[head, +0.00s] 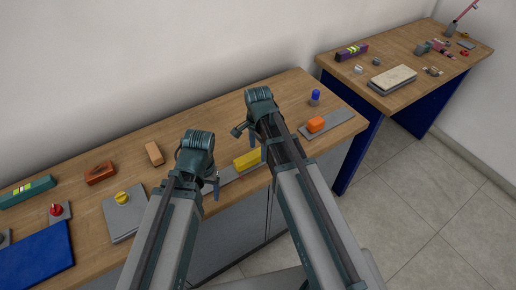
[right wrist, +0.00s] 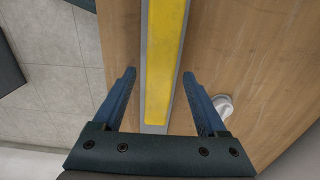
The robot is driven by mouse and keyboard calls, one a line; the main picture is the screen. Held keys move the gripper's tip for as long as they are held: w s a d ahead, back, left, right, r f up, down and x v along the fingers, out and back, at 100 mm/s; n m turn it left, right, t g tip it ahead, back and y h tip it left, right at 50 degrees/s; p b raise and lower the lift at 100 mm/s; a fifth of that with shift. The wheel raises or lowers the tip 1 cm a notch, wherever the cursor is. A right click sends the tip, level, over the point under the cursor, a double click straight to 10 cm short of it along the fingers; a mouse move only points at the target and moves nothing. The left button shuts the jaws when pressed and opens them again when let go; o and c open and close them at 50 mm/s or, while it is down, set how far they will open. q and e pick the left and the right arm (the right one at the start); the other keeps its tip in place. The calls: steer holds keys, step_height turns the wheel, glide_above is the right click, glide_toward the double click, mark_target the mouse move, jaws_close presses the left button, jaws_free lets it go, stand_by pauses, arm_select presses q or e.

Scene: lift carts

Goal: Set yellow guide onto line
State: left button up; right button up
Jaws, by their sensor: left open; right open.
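The yellow guide (head: 247,160) is a long yellow bar near the front edge of the wooden workbench. It lies along a narrow grey strip (head: 222,178), partly hidden by my arms. In the right wrist view the yellow guide (right wrist: 164,60) has grey strip showing along its sides and below its near end (right wrist: 155,129). I cannot tell how firmly it sits there. My right gripper (head: 250,141) is open above the guide, one finger on each side of it in the right wrist view (right wrist: 158,75). My left gripper (head: 200,182) is open and empty, left of the guide.
A second bench (head: 410,45) stands behind.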

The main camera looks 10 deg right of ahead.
mark_target(258, 152)
arm_select(q)
step_height(258, 152, up, 12)
steer(key=p, duration=1.1)
arm_select(e)
step_height(258, 152, up, 12)
arm_select(q)
steer(key=shift+f, duration=0.15)
arm_select(e)
steer(key=shift+f, duration=0.15)
arm_select(q)
step_height(258, 152, down, 3)
steer(key=b, duration=0.3)
steer(key=shift+f, duration=0.1)
arm_select(e)
steer(key=s+a+f+n, duration=0.1)
steer(key=s+a+n, duration=0.2)
steer(key=s+n, duration=0.3)
steer(key=s+a+f+n+h, duration=0.1)
steer(key=s+a+f+n, duration=0.1)
steer(key=s+a+n, duration=0.2)
steer(key=s+n, duration=0.3)
steer(key=n, duration=0.4)
steer(key=shift+a+n, duration=0.2)
steer(key=shift+n, duration=0.2)
steer(key=shift+d, duration=0.1)
